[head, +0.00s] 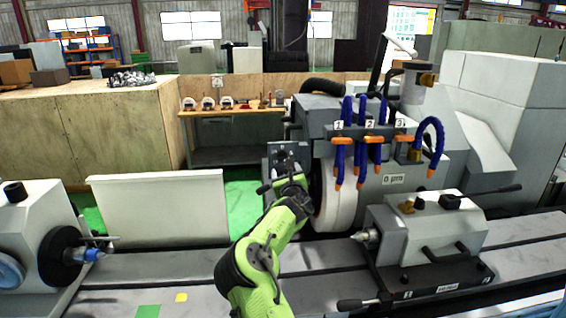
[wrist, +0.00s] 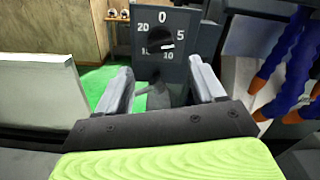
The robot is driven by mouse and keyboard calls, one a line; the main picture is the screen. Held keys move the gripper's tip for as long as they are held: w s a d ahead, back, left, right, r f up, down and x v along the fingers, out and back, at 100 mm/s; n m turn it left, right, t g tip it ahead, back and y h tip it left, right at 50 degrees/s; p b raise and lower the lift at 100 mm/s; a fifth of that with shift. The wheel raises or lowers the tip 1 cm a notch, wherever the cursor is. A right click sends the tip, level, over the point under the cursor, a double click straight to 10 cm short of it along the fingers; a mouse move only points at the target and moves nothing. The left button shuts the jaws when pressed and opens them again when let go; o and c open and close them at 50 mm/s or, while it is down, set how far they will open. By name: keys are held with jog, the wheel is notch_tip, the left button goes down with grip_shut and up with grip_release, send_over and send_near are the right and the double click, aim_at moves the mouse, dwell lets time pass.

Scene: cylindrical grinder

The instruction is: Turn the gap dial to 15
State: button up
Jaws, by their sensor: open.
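The gap dial (wrist: 161,36) is a dark knob on a grey panel (wrist: 187,68), straight ahead in the wrist view. Printed marks 0, 5, 10, 15 and 20 ring it, with 0 at the top and 15 at lower left. A small pale mark shows on the knob, but I cannot tell which number it points to. My gripper (wrist: 162,82) is open, its two pale fingers spread in front of and below the dial, apart from it. A dark shape shows between the fingers. In the head view my gripper covers part of the panel (head: 287,152).
The grinding wheel (head: 334,200) stands right of the panel. Blue coolant hoses (head: 361,140) with orange nozzles hang on the right. A readout plate (head: 393,179) reads 0 µm. A tailstock-like unit (head: 425,245) sits on the right bed. A pale guard panel (head: 158,208) stands left.

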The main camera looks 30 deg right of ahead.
aim_at(283, 158)
jog(key=p+x, duration=0.2)
jog(key=x, duration=0.4)
jog(key=shift+c, duration=0.4)
jog(key=c, duration=1)
jog(key=shift+m, duration=0.3)
